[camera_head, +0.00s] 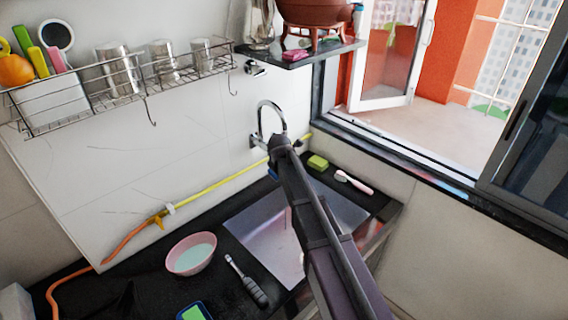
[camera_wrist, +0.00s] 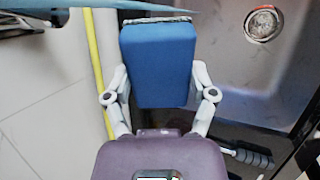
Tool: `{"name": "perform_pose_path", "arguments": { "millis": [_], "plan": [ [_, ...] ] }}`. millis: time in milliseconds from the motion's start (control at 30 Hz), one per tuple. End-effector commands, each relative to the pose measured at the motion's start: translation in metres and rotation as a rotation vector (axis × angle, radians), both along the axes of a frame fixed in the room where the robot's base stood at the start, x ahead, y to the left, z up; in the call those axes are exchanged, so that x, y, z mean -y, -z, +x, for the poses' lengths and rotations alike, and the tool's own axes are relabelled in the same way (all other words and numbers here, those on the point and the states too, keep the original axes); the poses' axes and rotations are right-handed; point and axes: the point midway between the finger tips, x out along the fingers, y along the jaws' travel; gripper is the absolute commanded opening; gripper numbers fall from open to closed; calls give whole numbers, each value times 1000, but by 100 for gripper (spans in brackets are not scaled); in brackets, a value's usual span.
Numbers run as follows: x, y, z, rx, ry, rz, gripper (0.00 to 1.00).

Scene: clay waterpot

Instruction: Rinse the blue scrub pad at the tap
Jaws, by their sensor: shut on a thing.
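My gripper (camera_wrist: 160,85) is shut on the blue scrub pad (camera_wrist: 158,60), with a finger on each side of it. The pad has a dark, rough strip along its far edge. In the head view only a small blue bit of the pad (camera_head: 272,173) shows beside my gripper, just below the curved chrome tap (camera_head: 272,103). My arm hides part of the tap's lower side and the sink. The metal sink (camera_head: 258,235) lies below and also shows in the wrist view (camera_wrist: 232,62). A blue-grey streak crosses the top of the wrist view; I cannot tell what it is.
A pink bowl (camera_head: 191,254) and a dark-handled brush (camera_head: 246,280) are left of the sink. A green sponge (camera_head: 318,162) and a white-and-pink brush (camera_head: 353,182) lie behind it. A yellow hose (camera_head: 215,186) runs along the wall. A wire rack (camera_head: 130,80) hangs above.

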Motion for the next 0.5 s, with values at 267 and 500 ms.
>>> {"name": "perform_pose_path", "arguments": {
  "millis": [267,500],
  "plan": [
    [1,0,-17,0,-1,0,43],
    [2,0,-31,0,-1,0,43]
  ]
}}
